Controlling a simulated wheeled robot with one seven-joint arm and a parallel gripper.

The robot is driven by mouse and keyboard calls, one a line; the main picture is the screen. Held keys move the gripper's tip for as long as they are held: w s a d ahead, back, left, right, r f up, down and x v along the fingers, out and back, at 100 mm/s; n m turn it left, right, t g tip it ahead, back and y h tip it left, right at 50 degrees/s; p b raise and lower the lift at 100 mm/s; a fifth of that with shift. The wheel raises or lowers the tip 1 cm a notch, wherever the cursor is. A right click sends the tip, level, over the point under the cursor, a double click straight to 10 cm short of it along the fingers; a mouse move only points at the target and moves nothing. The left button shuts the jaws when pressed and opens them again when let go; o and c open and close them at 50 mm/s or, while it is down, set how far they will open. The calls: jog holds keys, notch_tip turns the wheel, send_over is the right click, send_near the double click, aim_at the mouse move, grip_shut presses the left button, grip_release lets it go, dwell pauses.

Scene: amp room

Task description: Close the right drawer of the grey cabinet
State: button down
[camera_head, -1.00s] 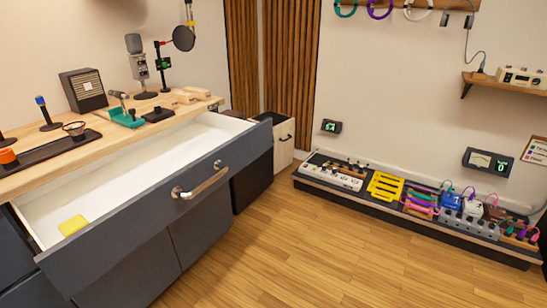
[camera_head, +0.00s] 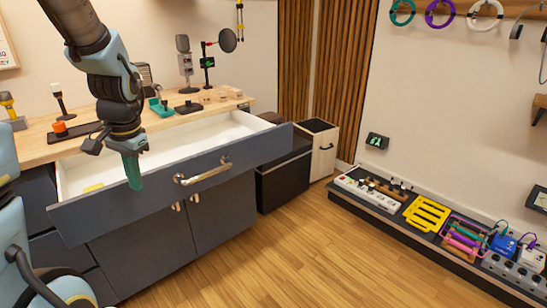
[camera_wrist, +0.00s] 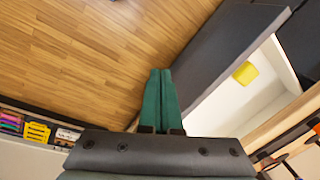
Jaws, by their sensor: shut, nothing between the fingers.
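The grey cabinet (camera_head: 228,215) stands under a wooden top. Its wide drawer (camera_head: 110,209) is pulled out, with a white inside and a metal bar handle (camera_head: 203,171) on the dark front. A yellow item (camera_wrist: 245,73) lies in the drawer in the wrist view. My gripper (camera_head: 134,186) is shut and empty, its green fingers pointing down, and in the head view it overlaps the drawer front left of the handle. In the wrist view the fingertips (camera_wrist: 161,72) are beside the outer face of the drawer front (camera_wrist: 215,50). I cannot tell whether they touch it.
Microphones and small gear stand on the wooden top (camera_head: 40,148). A black box (camera_head: 284,176) and a pale bin (camera_head: 322,150) stand right of the cabinet. A pedalboard (camera_head: 420,222) lies along the right wall. The wooden floor (camera_head: 300,255) in front is clear.

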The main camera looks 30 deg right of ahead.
jog(key=w+d+f+m+t+b, duration=0.1)
jog(key=w+d+f+m+t, duration=0.1)
jog(key=d+m, duration=0.9)
jog(key=w+d+f+m+t+b, duration=0.1)
jog(key=w+d+f+m+t, duration=0.3)
jog(key=d, duration=1.2)
jog(key=w+d+m+t+b, duration=0.1)
jog(key=d+m, duration=0.8)
jog(key=d, duration=0.5)
jog(key=p, duration=0.3)
send_near(251, 157)
jog(key=s+f+x, duration=0.1)
jog(key=x, duration=0.4)
jog(key=shift+w+y+p, duration=0.3)
jog(key=shift+w+y, duration=0.1)
jog(key=shift+w, duration=0.35)
jog(key=shift+w, duration=0.1)
